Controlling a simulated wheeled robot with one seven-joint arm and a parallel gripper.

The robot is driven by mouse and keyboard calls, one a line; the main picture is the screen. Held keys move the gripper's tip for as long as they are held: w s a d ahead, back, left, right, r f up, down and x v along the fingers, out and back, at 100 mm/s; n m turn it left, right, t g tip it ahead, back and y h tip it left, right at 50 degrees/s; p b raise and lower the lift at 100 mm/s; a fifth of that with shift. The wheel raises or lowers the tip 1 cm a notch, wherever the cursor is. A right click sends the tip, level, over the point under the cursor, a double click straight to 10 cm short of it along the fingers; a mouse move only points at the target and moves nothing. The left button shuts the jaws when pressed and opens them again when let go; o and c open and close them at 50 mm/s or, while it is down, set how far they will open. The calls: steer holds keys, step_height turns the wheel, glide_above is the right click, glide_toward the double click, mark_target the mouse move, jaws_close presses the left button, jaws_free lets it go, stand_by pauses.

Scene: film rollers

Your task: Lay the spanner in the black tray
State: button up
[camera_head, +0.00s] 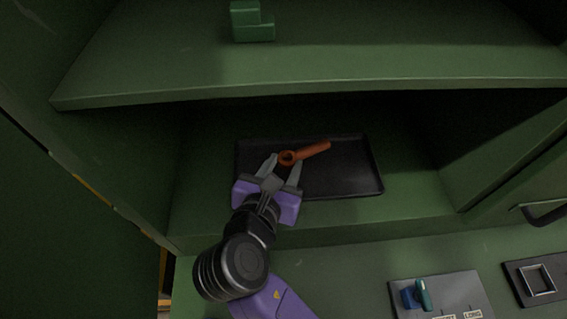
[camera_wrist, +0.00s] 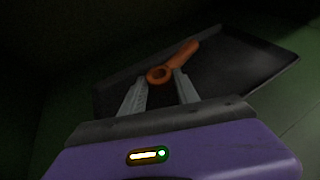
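The orange spanner (camera_head: 314,151) is over the black tray (camera_head: 350,184) inside the green cabinet, its handle pointing right and back. It appears to lie on the tray floor, though contact is hard to see. My gripper (camera_head: 283,163) reaches in from the front, its two grey fingers apart, with the spanner's ring end at the fingertips. In the wrist view the spanner (camera_wrist: 183,54) has its ring just beyond and between the fingertips (camera_wrist: 159,78), with a gap beside the left finger. The tray (camera_wrist: 235,68) shows behind it.
A green shelf (camera_head: 330,60) overhangs the tray, with a green block (camera_head: 252,24) on it. Cabinet walls close both sides. On the lower front surface are a plate with a blue and teal piece (camera_head: 424,295), a dark square-framed plate (camera_head: 538,281) and a handle (camera_head: 544,214).

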steer(key=o, duration=0.4)
steer(key=shift+o, duration=0.2)
steer(key=shift+r, duration=0.15)
steer(key=v, duration=1.2)
steer(key=shift+a, duration=0.1)
